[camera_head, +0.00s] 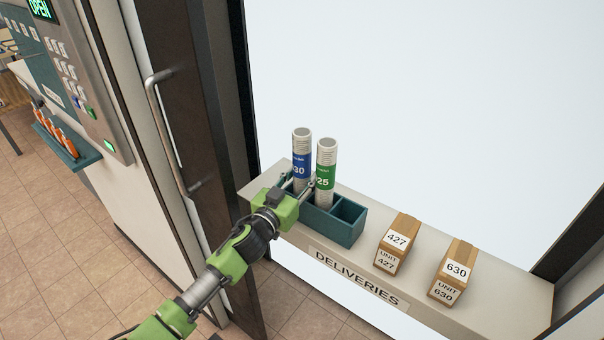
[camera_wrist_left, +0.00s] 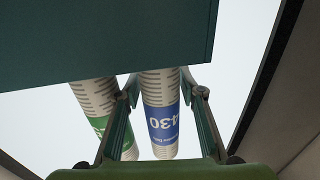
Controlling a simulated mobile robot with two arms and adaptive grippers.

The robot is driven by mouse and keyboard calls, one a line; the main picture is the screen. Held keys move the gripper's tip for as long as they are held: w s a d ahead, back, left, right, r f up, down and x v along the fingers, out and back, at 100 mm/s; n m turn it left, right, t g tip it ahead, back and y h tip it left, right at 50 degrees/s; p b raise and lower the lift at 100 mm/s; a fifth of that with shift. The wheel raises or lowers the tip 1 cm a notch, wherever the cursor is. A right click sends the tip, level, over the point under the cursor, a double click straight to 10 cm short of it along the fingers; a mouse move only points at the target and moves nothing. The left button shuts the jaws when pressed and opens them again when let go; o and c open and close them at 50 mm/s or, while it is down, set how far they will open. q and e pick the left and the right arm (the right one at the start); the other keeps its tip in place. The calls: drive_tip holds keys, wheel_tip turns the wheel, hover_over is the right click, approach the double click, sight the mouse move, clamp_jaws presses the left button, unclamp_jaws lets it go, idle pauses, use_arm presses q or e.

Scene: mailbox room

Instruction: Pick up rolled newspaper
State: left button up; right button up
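A rolled newspaper with a blue label (camera_head: 301,150) stands upright in a teal divided holder (camera_head: 335,228) on the ledge. A second roll with a green label (camera_head: 326,160) stands beside it on the right. My left gripper (camera_head: 298,184) is at the blue-labelled roll, low on it, just above the holder. In the left wrist view the blue-labelled roll (camera_wrist_left: 161,115) lies between the two open fingers (camera_wrist_left: 163,98), with narrow gaps at its sides. The green-labelled roll (camera_wrist_left: 98,112) is outside the fingers, partly behind one. My right gripper is not in view.
Two cardboard boxes, labelled 427 (camera_head: 397,243) and 630 (camera_head: 454,272), stand right of the holder on the deliveries ledge (camera_head: 360,285). A dark door frame with a metal handle (camera_head: 166,135) is on the left. A keypad panel (camera_head: 80,75) is farther left.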

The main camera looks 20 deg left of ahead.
use_arm(q)
drive_tip(key=c, duration=0.9)
drive_tip(key=shift+o, duration=0.2)
